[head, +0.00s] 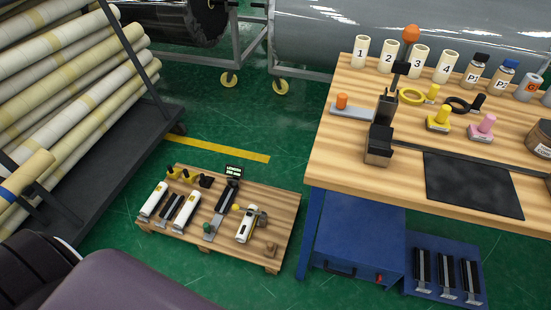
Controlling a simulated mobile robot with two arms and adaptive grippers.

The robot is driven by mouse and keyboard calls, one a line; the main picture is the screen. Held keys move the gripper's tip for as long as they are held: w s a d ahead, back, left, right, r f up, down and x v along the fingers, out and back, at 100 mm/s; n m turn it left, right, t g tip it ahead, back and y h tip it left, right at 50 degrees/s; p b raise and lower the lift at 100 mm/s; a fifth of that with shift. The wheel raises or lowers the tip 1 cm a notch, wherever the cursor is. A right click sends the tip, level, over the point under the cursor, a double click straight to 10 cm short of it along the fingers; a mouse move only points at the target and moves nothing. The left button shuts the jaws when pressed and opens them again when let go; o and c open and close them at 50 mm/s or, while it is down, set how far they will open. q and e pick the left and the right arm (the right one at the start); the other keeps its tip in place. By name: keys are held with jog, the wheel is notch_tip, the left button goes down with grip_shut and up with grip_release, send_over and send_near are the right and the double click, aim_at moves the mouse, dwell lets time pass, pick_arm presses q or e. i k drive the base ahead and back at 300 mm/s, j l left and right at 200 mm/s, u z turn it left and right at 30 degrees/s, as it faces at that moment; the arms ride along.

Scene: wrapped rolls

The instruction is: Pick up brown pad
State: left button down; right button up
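A small brown block (270,248), which may be the brown pad, sits near the right front corner of a low wooden pallet (283,225) on the green floor. It is too small to make out in detail. Nothing touches it that I can see. Neither of my grippers shows in the head view.
The pallet also holds white-and-black tools (185,211), a grey-and-black tool (222,208) and yellow pieces. A wooden table (330,150) with numbered cylinders stands right, a blue cabinet (358,238) beneath it. A rack of wrapped rolls (70,85) stands left.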

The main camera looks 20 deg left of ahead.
aim_at(270, 250)
jog(key=u, duration=0.8)
jog(key=k+l, duration=0.1)
jog(key=k, duration=0.25)
jog(key=k+l, duration=0.1)
jog(key=k, duration=0.3)
